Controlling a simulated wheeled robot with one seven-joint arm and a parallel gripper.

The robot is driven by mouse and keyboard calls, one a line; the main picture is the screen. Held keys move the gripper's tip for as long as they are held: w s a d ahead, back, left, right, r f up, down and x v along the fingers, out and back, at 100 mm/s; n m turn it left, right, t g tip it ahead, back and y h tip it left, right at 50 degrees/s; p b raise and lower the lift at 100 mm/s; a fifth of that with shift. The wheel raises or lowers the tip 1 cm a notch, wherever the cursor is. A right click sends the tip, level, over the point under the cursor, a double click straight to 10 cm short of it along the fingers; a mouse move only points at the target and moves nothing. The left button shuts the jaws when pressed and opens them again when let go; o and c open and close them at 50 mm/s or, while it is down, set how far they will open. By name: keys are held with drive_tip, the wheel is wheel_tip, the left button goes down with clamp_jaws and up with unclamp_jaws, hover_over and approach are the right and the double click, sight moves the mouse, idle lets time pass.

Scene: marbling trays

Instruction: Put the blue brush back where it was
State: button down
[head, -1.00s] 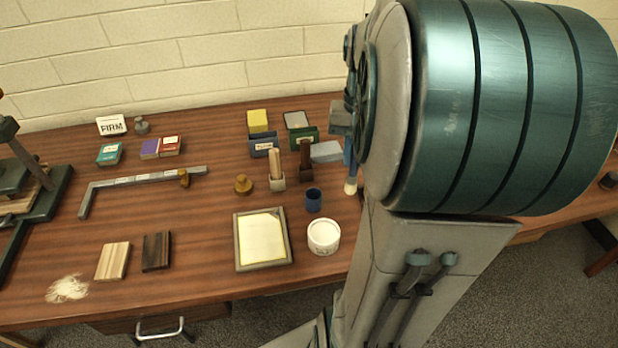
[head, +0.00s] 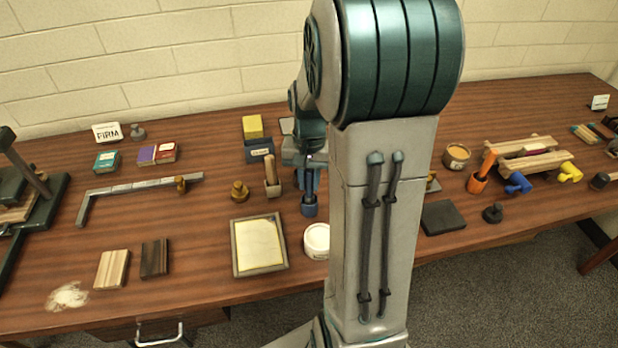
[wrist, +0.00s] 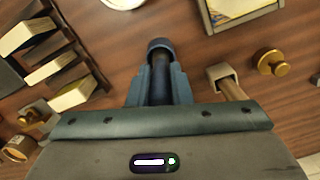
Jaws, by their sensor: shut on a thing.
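My gripper (head: 310,172) is shut on the blue brush (head: 309,183) and points down just above the small blue cup (head: 309,210). In the wrist view the brush's dark handle (wrist: 160,92) stands between the fingers, in line with the cup (wrist: 160,44). The brush is about upright. Its bristles are hidden, and its lower end meets the cup's mouth in the picture. I cannot tell how deep it is in the cup.
A grey holder with a wooden-handled tool (head: 270,170) and a brass knob (head: 240,191) stand left of the cup. A white tub (head: 316,241) and a framed tray (head: 286,258) are in front. Pale-topped blocks (wrist: 73,94) stand on the wrist view's left. My arm hides part of the table.

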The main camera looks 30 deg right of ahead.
drive_tip(key=shift+f, duration=0.1)
drive_tip(key=c, duration=1.3)
unclamp_jaws()
drive_tip(key=r, duration=1.1)
drive_tip(key=shift+w+d+r, duration=0.2)
drive_tip(key=shift+w+r, duration=0.1)
drive_tip(key=shift+a+r, duration=0.1)
drive_tip(key=shift+r, duration=0.15)
drive_tip(key=s+a+f+n+t, duration=0.1)
drive_tip(key=s+a+n, duration=0.1)
drive_tip(key=s+a, duration=0.2)
drive_tip(key=s+a+f+n+t, duration=0.1)
drive_tip(key=s+a+n, duration=0.1)
drive_tip(key=s+a, duration=0.2)
drive_tip(key=s+a+n+t, duration=0.1)
drive_tip(key=s+a+n, duration=0.2)
drive_tip(key=s+a, duration=0.1)
drive_tip(key=shift+s+f+t, duration=0.3)
drive_tip(key=shift+s+f, duration=0.1)
drive_tip(key=shift+s, duration=0.05)
